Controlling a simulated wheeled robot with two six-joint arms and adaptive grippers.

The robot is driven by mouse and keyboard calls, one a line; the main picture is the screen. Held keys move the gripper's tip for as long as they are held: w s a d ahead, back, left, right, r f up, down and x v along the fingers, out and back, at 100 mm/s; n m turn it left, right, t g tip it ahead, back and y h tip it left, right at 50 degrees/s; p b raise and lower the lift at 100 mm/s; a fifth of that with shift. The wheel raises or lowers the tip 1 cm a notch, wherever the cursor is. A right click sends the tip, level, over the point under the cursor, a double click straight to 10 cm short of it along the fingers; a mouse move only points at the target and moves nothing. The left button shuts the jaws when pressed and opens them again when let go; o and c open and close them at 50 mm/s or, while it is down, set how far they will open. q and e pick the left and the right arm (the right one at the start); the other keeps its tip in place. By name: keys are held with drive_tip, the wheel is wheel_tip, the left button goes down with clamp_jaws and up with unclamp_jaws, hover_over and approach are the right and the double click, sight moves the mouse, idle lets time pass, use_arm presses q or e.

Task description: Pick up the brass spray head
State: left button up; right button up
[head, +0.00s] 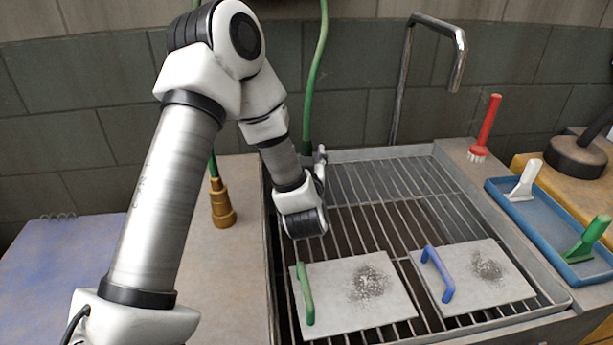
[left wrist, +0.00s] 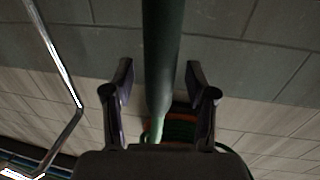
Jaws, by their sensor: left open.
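The brass spray head (head: 222,203) stands upright on the grey counter left of the sink, with a thin green hose rising from its top behind my arm. My left gripper (head: 320,160) is right of it and apart from it, over the back left corner of the sink. In the left wrist view my left gripper (left wrist: 159,76) is open, with a dark green hose (left wrist: 160,45) running between its two fingers. I cannot tell whether the fingers touch the hose. The spray head is not visible in the left wrist view. My right gripper is not in view.
The sink grate (head: 384,216) holds two grey plates, one with a green handle (head: 306,293) and one with a blue handle (head: 438,274). A metal faucet (head: 405,75) rises behind. A red brush (head: 486,128) and a blue tray (head: 545,222) are at right.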

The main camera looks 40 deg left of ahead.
use_arm(q)
clamp_jaws()
wheel_tip(320, 180, up, 10)
drive_tip(key=shift+p, duration=0.55)
